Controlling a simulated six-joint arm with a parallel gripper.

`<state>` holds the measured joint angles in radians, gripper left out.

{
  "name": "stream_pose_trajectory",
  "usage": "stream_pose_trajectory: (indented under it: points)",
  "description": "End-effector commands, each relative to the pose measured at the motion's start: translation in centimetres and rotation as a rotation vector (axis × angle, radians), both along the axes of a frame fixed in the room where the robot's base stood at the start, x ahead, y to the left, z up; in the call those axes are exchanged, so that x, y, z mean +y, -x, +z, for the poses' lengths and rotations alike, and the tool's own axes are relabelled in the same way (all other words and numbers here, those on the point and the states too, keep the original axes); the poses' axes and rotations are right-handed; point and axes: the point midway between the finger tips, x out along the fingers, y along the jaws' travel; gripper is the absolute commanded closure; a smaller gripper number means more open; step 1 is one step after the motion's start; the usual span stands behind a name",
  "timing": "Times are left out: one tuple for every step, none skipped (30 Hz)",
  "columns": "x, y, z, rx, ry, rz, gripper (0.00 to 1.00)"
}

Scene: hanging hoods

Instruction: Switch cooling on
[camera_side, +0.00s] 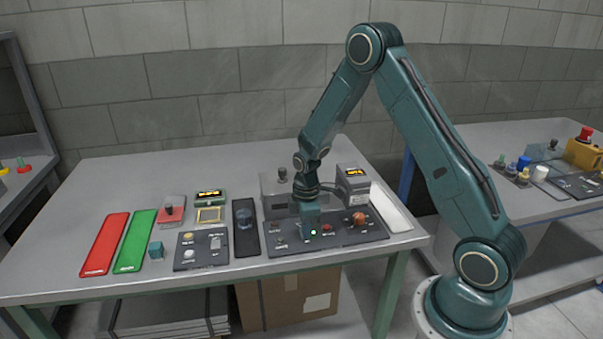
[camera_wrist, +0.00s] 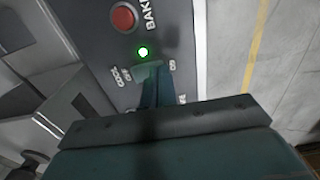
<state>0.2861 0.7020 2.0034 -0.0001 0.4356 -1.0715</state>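The dark control panel (camera_side: 285,237) lies near the table's front edge, under my gripper. In the wrist view the panel (camera_wrist: 95,25) carries a label that seems to read COOL, with OFF and ON lettering around my fingertips. My gripper (camera_side: 309,233) points down at this spot. In the wrist view the gripper (camera_wrist: 149,70) shows its narrow fingers close together over the labels. A small green light (camera_wrist: 143,52) glows just beyond the fingertips; the green light also shows in the side view (camera_side: 313,232).
A red button (camera_wrist: 124,16) by the BAKE label sits close to the fingers. An orange-red knob (camera_side: 359,218) is on the panel's right. A grey box with a yellow display (camera_side: 354,184) stands behind. Red (camera_side: 105,245) and green (camera_side: 135,241) strips lie left.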

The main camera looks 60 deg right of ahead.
Motion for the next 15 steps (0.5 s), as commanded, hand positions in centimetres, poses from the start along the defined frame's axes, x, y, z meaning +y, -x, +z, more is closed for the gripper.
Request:
stream_pose_trajectory:
  points:
    - [0.0,0.0,0.1,0.000,0.000,0.000,1.00]
    - [0.0,0.0,0.1,0.000,0.000,0.000,1.00]
    - [0.0,0.0,0.2,0.000,0.000,0.000,1.00]
    - [0.0,0.0,0.3,0.000,0.000,0.000,1.00]
    - [0.0,0.0,0.4,0.000,0.000,0.000,1.00]
    - [0.0,0.0,0.6,0.000,0.000,0.000,1.00]
    - [0.0,0.0,0.8,0.000,0.000,0.000,1.00]
    - [0.0,0.0,0.9,-0.001,0.001,0.000,1.00]
    - [0.0,0.0,1.2,-0.001,0.000,0.000,1.00]
    - [0.0,-0.1,1.4,-0.002,0.001,0.000,1.00]
    - [0.0,-0.1,1.5,-0.002,0.001,0.000,1.00]
    - [0.0,0.0,1.7,-0.001,0.001,0.000,1.00]
    - [0.0,0.0,1.9,-0.001,0.001,0.000,1.00]
    - [0.0,0.0,2.1,0.000,0.000,0.000,1.00]
    - [0.0,0.0,2.3,-0.001,0.001,0.000,1.00]
